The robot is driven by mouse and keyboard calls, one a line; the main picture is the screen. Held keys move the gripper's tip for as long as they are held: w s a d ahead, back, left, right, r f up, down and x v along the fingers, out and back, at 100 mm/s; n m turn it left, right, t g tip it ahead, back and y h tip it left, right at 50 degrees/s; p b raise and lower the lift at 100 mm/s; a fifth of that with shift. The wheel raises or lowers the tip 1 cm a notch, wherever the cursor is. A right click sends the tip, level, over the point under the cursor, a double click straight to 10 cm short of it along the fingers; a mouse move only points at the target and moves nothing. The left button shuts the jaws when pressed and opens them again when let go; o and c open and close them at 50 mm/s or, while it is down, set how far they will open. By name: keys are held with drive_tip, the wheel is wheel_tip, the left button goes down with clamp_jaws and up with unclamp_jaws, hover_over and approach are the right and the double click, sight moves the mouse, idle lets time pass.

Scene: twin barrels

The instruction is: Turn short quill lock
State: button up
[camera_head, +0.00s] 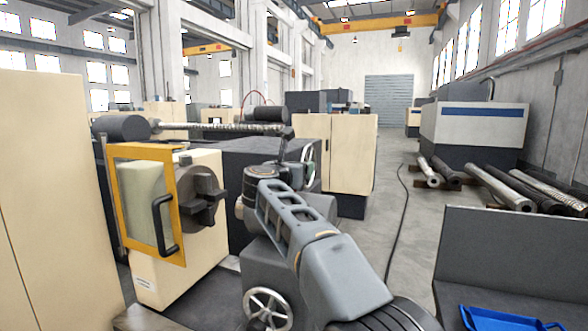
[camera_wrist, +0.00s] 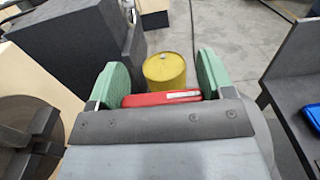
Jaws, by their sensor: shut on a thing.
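In the wrist view the two green finger pads of my gripper (camera_wrist: 162,88) stand on either side of a red bar-shaped piece (camera_wrist: 160,98) with a pale strip at its right end. The jaws are shut on it. I cannot tell whether this red piece is the short quill lock or what it is fixed to. In the head view my arm reaches over the grey machine body (camera_head: 272,268) with a spoked handwheel (camera_head: 268,308). My fingertips cannot be made out there, and no quill lock lever shows clearly.
A lathe chuck (camera_head: 203,195) and an open yellow-framed guard (camera_head: 120,190) stand at left. A yellow barrel (camera_wrist: 165,72) lies beyond my fingers. A dark bench (camera_head: 515,265) with a blue tray (camera_head: 500,318) is at right. Open floor (camera_head: 400,215) runs between.

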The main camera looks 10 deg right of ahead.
drive_tip(key=o, duration=0.9)
drive_tip(key=shift+s+a, duration=0.1)
drive_tip(key=b+v, duration=0.3)
drive_tip(key=v, duration=1)
drive_tip(key=shift+s+a, duration=0.2)
drive_tip(key=shift+s, duration=0.05)
